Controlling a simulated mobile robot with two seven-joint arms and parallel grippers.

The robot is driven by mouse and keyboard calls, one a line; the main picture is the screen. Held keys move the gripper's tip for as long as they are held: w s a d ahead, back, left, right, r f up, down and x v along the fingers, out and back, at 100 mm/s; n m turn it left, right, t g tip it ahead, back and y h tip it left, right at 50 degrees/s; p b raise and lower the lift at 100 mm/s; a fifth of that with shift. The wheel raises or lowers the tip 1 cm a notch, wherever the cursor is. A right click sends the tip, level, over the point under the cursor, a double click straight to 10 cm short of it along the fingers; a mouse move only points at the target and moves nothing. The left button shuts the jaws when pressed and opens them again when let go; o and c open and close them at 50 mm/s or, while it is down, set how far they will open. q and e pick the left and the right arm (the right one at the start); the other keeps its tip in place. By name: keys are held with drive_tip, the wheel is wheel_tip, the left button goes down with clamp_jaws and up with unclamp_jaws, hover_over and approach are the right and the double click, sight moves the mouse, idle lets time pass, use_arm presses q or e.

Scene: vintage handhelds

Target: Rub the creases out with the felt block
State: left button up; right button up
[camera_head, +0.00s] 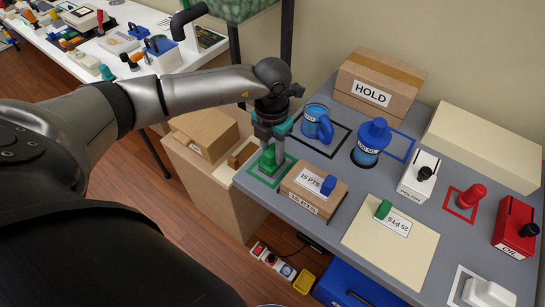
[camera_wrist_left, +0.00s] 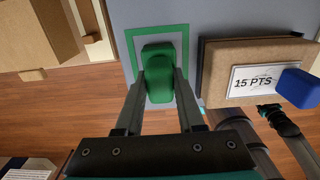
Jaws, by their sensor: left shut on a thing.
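My left gripper (camera_head: 270,150) is shut on a green block (camera_head: 268,160), which I take to be the felt block. In the left wrist view the block (camera_wrist_left: 158,72) sits between the two fingers (camera_wrist_left: 160,90), over a green square outline on the grey table. Whether its underside touches the table is unclear. A box labelled 15 PTS (camera_head: 301,198) stands just right of it, with a blue piece (camera_head: 328,185) on its label. A cream sheet (camera_head: 372,247) carries a 25 PTS label (camera_head: 393,220) and a green piece (camera_head: 383,209). I cannot make out creases. My right gripper is not in view.
A blue mug (camera_head: 316,124), blue-capped jar (camera_head: 372,140) and HOLD carton (camera_head: 377,84) stand behind. A white POLISH container (camera_head: 419,176), red-handled tool (camera_head: 470,196) and red container (camera_head: 515,229) are to the right. Cardboard boxes (camera_head: 204,130) are left of the table edge.

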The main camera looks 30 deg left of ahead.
use_arm(q)
clamp_jaws()
drive_tip(key=shift+r+p, duration=2.05)
drive_tip(key=shift+r, duration=0.5)
drive_tip(key=s+d+r+p, duration=0.2)
drive_tip(key=d+r+p, duration=0.7)
drive_tip(key=p, duration=0.7)
drive_tip(key=shift+d+r, duration=0.15)
drive_tip(key=shift+d, duration=0.8)
